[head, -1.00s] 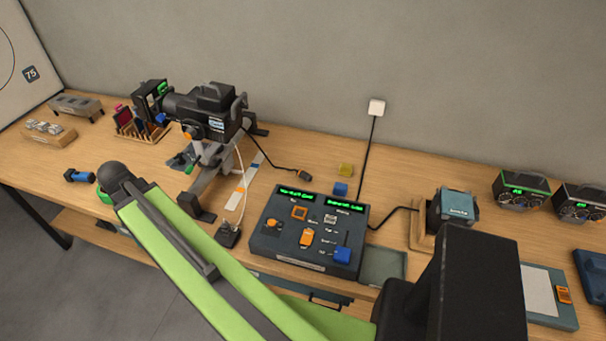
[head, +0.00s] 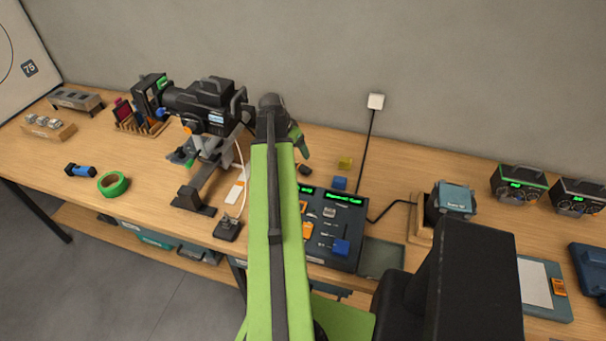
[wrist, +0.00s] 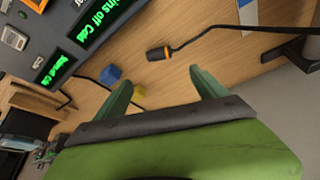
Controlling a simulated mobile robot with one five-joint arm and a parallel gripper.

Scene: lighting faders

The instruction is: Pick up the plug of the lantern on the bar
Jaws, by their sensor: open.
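The black lantern (head: 210,100) stands on its bar (head: 208,180) at the back left of the bench. The plug also shows in the head view (head: 305,170), just right of my arm; much of the cord is hidden there. My gripper (wrist: 163,82) is open and empty. In the wrist view the plug appears just beyond the fingertips, between their lines, apart from them. In the head view the green fingers (head: 300,140) are partly hidden.
The control desk (head: 342,228) with green displays is close to the plug. A blue cube (head: 339,183) and a yellow cube (head: 345,162) sit near it. Bare wood surrounds the plug.

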